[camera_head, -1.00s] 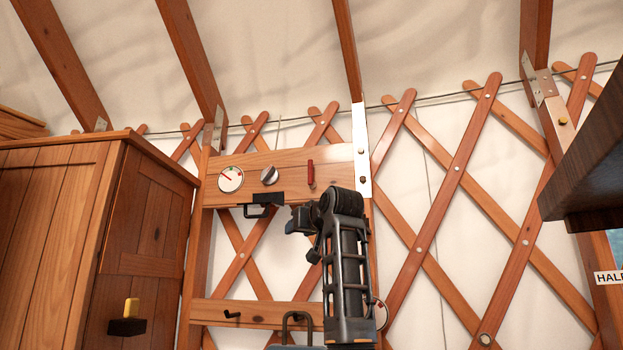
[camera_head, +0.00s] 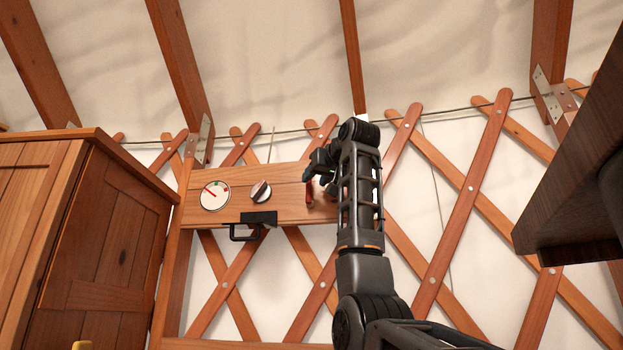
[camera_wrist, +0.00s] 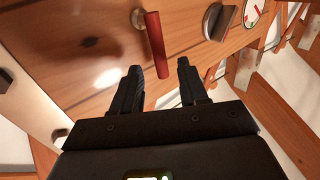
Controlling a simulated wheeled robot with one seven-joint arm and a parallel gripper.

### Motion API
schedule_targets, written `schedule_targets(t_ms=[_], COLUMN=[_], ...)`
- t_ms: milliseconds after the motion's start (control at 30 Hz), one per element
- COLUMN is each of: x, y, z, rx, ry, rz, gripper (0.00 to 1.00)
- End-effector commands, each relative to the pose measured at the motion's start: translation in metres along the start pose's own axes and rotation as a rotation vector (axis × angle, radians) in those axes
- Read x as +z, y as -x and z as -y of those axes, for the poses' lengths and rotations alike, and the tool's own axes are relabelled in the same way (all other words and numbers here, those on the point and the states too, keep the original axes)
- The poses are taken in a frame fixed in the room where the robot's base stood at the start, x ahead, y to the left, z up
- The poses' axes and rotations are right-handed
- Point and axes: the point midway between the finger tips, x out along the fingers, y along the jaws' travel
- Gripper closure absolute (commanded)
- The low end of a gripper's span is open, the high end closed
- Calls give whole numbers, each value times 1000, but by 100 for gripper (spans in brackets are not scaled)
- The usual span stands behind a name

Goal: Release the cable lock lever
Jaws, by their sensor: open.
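The red lever (camera_head: 309,192) is on the wooden board (camera_head: 232,188), partly hidden behind my arm in the head view. In the wrist view the red lever (camera_wrist: 157,45) hangs from a small metal pivot, its lower end near the gap between my fingertips. My gripper (camera_wrist: 160,70) is open, with one dark finger on each side of the lever's lower end. I cannot tell whether a finger touches it. In the head view my gripper (camera_head: 320,165) is at the board's right part, mostly seen from behind.
A round gauge (camera_head: 215,195) and a grey knob (camera_head: 261,191) are on the board left of the lever. A black bracket with a handle (camera_head: 258,219) is below them. A wooden cabinet (camera_head: 110,230) stands at left, and a dark overhang (camera_head: 570,190) juts in at right.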

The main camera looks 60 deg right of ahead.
Motion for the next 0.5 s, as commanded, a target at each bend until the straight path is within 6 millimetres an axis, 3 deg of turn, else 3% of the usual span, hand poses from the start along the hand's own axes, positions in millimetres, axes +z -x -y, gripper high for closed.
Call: schedule_targets(t_ms=[200, 500], x=[-1, 0], y=[-25, -30], z=[0, 0], rx=[0, 0], ry=[0, 0], rz=[2, -1], gripper=[57, 57])
